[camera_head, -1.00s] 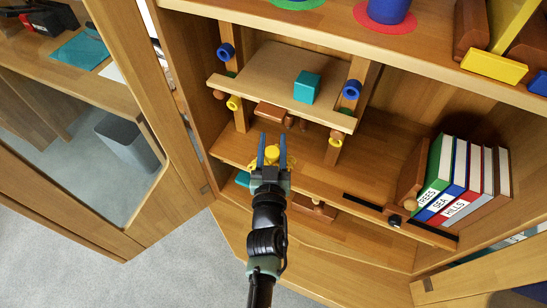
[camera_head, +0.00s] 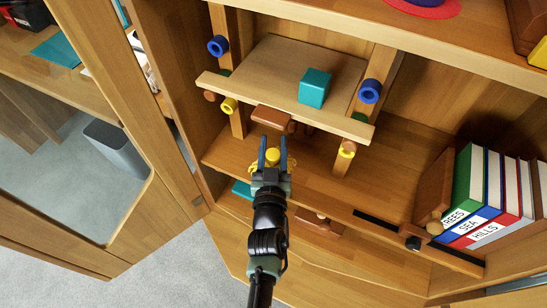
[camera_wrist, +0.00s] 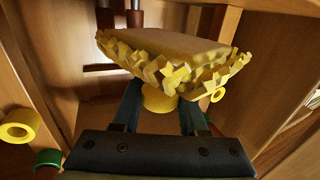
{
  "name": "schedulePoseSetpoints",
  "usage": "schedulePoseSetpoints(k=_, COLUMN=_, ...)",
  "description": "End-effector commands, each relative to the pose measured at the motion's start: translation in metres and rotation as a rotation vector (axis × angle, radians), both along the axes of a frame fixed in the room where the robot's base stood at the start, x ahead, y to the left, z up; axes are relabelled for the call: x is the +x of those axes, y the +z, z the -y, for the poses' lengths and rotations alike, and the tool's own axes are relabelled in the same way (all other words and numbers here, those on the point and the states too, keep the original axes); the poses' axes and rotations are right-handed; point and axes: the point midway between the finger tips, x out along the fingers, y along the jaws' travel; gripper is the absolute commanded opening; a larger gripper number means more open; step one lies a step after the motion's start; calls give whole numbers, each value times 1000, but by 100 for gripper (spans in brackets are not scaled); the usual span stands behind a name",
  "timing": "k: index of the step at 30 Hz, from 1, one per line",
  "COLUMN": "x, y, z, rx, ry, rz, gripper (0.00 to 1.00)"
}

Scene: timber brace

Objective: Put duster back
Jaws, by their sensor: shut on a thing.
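The duster (camera_wrist: 165,60) is a yellow block with a fringed edge and a round yellow knob. In the wrist view its broad fringed part is beyond the fingertips, and its knob is between my two blue fingers. My gripper (camera_head: 273,152) is shut on this knob; it also shows in the wrist view (camera_wrist: 158,112). In the head view the duster (camera_head: 272,157) is mostly hidden by the fingers. It is in front of the cabinet's lower compartment, below the raised wooden board.
The wooden board (camera_head: 280,72) bears a teal cube (camera_head: 314,88) and spans two posts with blue and yellow rings. An open door (camera_head: 120,130) is at the left. The shelf between posts and books looks clear.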

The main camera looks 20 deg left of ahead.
Motion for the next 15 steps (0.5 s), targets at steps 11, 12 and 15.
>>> schedulePoseSetpoints(k=11, x=0, y=-32, z=0, rx=0, ry=-1, rz=1, gripper=0)
schedulePoseSetpoints(k=12, x=0, y=-31, z=0, rx=0, ry=-1, rz=1, gripper=0)
schedulePoseSetpoints(k=15, x=0, y=-31, z=0, rx=0, ry=0, rz=1, gripper=0)
